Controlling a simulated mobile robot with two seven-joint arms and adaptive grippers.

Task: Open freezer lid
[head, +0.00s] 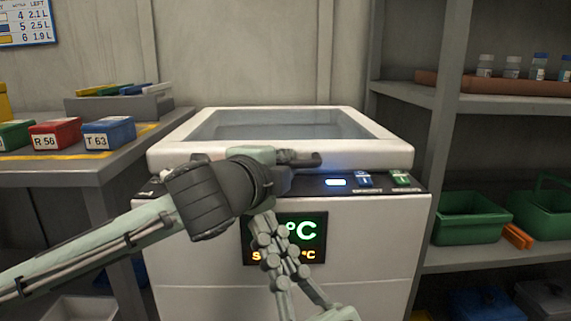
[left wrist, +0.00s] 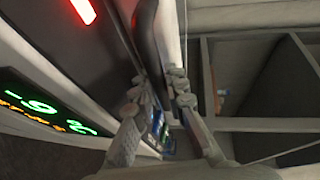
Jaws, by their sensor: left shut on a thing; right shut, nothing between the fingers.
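The white chest freezer (head: 375,245) stands straight ahead. Its lid (head: 365,155), a white frame around a pane, lies down on the body. The dark handle (head: 305,159) is at the lid's front edge, left part hidden by my gripper. My left gripper (head: 280,158) is shut on this handle, its dark wrist covering part of the front. In the left wrist view the handle (left wrist: 150,40) runs between the fingers (left wrist: 162,88). My right gripper (head: 268,220) is shut and empty, pointing up in front of the freezer's display (head: 317,228).
A control strip (head: 335,183) with a lit light and blue and green tags runs below the lid. A table (head: 60,175) with labelled boxes (head: 108,133) stands close on the left. Shelves (head: 500,100) with vials and green crates (head: 468,217) stand on the right.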

